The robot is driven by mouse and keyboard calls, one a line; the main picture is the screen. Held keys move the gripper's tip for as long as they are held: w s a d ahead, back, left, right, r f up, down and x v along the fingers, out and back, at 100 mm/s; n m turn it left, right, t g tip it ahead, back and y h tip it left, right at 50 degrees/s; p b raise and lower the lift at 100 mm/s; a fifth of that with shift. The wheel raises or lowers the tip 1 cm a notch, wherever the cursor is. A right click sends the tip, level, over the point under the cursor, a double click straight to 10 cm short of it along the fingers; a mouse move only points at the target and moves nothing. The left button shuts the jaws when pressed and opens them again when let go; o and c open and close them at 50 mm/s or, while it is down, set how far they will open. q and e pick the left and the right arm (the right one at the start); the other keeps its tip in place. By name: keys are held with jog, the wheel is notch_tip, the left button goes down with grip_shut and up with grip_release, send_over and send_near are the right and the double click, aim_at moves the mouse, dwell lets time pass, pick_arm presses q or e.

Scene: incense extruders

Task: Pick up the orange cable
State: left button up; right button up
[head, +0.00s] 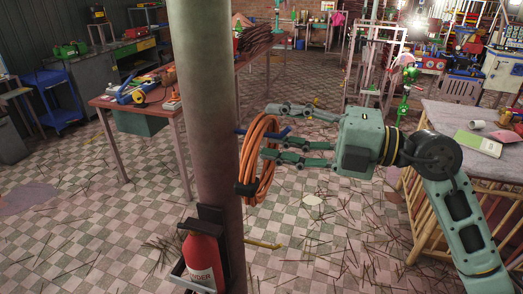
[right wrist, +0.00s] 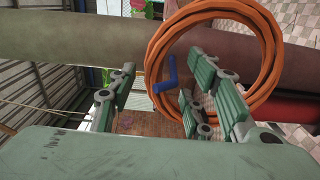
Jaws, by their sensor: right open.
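The orange cable (head: 257,160) is a coil that hangs on a blue hook (head: 284,132) on the side of the round pillar (head: 209,90). A black strap (head: 246,189) wraps its lower part. My right gripper (head: 278,132) is green and open, with its fingers reaching left at the coil's right side. In the right wrist view the coil (right wrist: 153,62) stands large in front of the fingers, and the blue hook (right wrist: 164,78) shows through it. One finger pair overlaps the coil in that view; I cannot tell whether it touches. My left gripper is not in view.
A red fire extinguisher (head: 201,262) is mounted low on the pillar. A wooden table (head: 174,106) with tools stands behind left. A table (head: 456,121) with a green book stands at the right.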

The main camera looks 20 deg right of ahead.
aim_at(270, 125)
jog(key=x, duration=0.1)
jog(key=p+x, duration=0.1)
jog(key=x, duration=0.1)
jog(key=shift+w+a+r+p, duration=0.1)
jog(key=shift+w+r+p, duration=0.1)
jog(key=shift+r+p, duration=0.15)
jog(key=shift+w+a+f, duration=0.15)
jog(key=shift+a+f, duration=0.05)
jog(key=shift+a, duration=0.05)
jog(key=shift+d, duration=0.15)
jog(key=shift+c, duration=1.4)
jog(key=c, duration=0.8)
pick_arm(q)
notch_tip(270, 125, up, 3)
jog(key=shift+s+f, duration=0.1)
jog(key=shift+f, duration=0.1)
pick_arm(e)
grip_shut()
